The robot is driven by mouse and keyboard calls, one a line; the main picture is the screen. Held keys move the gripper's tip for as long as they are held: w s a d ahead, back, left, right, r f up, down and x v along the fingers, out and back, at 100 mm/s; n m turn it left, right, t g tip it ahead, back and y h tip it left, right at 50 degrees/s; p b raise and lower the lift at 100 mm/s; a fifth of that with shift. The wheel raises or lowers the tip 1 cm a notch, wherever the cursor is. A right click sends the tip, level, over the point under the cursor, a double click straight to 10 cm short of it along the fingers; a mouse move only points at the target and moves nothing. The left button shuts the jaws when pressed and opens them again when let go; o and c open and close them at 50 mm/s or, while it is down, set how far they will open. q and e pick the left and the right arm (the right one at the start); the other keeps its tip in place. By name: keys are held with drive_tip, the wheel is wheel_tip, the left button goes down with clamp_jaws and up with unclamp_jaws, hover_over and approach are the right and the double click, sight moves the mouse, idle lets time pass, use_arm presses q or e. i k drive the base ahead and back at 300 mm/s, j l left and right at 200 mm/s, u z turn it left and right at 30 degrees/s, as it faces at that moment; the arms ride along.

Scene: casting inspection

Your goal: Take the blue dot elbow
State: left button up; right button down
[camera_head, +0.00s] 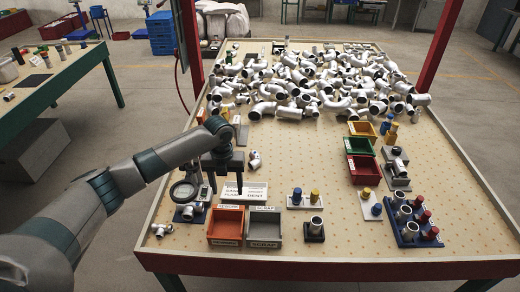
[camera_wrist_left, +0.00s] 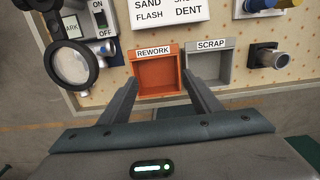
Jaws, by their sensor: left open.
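My left gripper (camera_head: 226,183) is open and empty, pointing down above the work table beside the round magnifier. In the left wrist view its two fingers (camera_wrist_left: 159,82) spread over the orange rework bin. A loose metal elbow (camera_head: 254,160) lies just right of the gripper. Another elbow (camera_head: 187,212) sits at the magnifier's base, and a small one (camera_head: 160,230) lies at the table's front left. A large heap of silver elbows (camera_head: 310,80) covers the back. I cannot make out a blue dot on any elbow. My right gripper is not in view.
The orange rework bin (camera_head: 211,239) and grey scrap bin (camera_head: 279,240) stand at the front, with a white label sign (camera_head: 257,191) behind. Green (camera_head: 347,147) and red (camera_head: 350,170) bins and a blue rack (camera_head: 400,233) stand at right. The table middle is clear.

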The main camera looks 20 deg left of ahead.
sight(252, 165)
drive_tip(key=i, duration=1.15)
